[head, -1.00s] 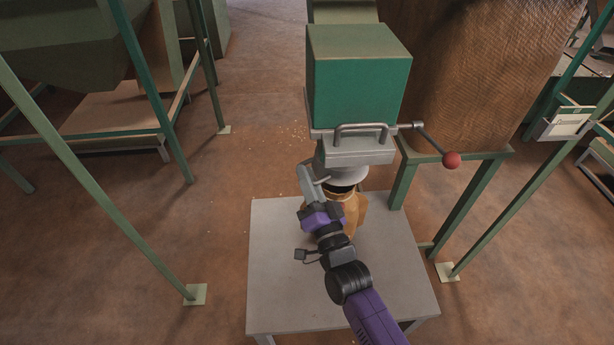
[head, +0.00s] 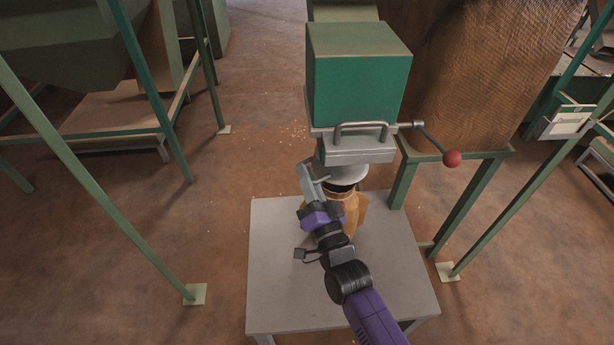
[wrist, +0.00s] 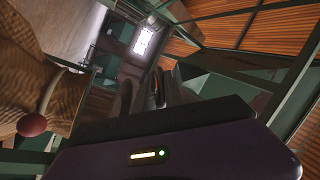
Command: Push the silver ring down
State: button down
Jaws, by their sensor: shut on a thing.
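The silver ring (head: 348,173) is a pale grey collar under the metal outlet of the green hopper box (head: 358,90), just above the mouth of a tan sack (head: 350,212). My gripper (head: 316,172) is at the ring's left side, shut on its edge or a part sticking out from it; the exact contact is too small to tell. In the wrist view my gripper's dark fingers (wrist: 143,97) are close together, and what lies between them is unclear. My forearm hides part of the sack.
The sack stands on a grey table (head: 275,265) with bare top around it. A lever with a red ball (head: 452,159) sticks out right of the hopper; the ball (wrist: 33,125) also shows in the wrist view. Green frame legs (head: 90,180) stand left and right.

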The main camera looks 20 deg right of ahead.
notch_tip(320, 180, down, 8)
jog(key=b, duration=0.6)
jog(key=shift+b, duration=0.3)
jog(key=shift+d, duration=0.1)
jog(key=c, duration=1.5)
grip_release()
jog(key=shift+r, duration=0.1)
jog(key=v, duration=0.8)
